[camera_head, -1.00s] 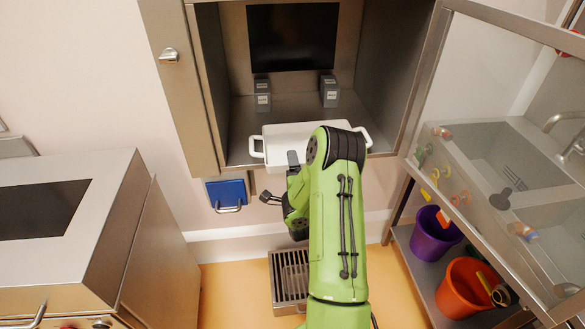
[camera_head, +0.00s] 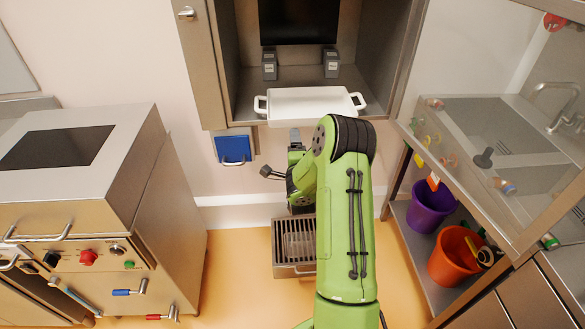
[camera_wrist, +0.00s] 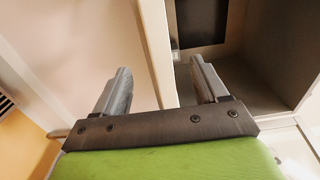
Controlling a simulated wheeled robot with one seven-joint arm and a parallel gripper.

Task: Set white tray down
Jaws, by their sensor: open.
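The white tray (camera_head: 310,104) with two side handles sits at the front of the open steel cabinet. Its near side reaches the edge of the cabinet floor and seems to stick out a little. It looks level. My gripper (camera_head: 295,134) is just below and in front of the tray's near side, apart from it in the picture, and partly hidden by my green arm. In the wrist view my gripper (camera_wrist: 161,82) has its two grey fingers wide apart with nothing between them.
Two grey blocks (camera_head: 270,66) (camera_head: 331,63) stand behind the tray under a dark panel (camera_head: 299,22). The cabinet door (camera_head: 200,60) is open at left. A blue box (camera_head: 233,148) hangs below. A glass-fronted unit with purple (camera_head: 431,205) and orange buckets (camera_head: 454,256) stands right.

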